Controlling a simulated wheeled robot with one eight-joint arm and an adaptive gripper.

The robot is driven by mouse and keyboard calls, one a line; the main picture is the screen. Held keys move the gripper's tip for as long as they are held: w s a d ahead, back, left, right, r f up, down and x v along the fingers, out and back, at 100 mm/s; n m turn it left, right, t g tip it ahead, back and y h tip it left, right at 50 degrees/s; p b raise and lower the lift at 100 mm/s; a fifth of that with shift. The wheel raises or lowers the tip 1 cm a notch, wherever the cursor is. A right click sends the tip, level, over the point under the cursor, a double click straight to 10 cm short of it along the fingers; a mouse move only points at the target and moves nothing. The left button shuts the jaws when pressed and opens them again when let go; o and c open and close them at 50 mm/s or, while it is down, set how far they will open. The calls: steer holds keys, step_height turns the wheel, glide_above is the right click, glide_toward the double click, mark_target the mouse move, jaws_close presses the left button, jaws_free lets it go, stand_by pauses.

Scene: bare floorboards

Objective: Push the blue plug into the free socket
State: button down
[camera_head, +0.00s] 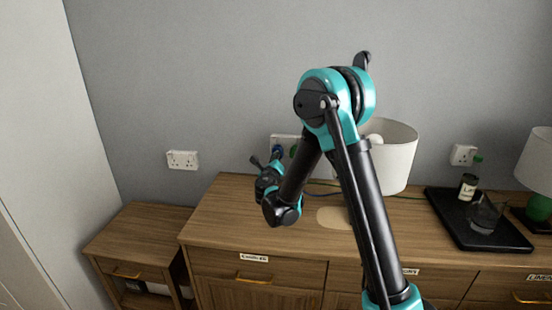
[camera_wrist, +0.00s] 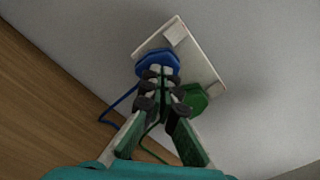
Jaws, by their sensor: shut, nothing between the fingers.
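A blue plug (camera_wrist: 157,61) with a blue cable is at the left part of a white wall socket plate (camera_wrist: 204,66). Its body faces the plate; I cannot tell how deep it sits. A green plug (camera_wrist: 194,101) is beside it on the same plate. My gripper (camera_wrist: 160,78) is shut and empty, its fingertips at the back of the blue plug, overlapping its lower edge; touch is hard to judge. In the head view the blue plug (camera_head: 278,152) and the plate (camera_head: 284,138) show just beyond my gripper, partly hidden by my arm.
A black tray (camera_head: 478,234) with a bottle (camera_head: 467,188) and a glass is at the right. Other wall sockets are at left (camera_head: 183,160) and right (camera_head: 462,155).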

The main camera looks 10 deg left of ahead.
steer(key=shift+w, duration=0.35)
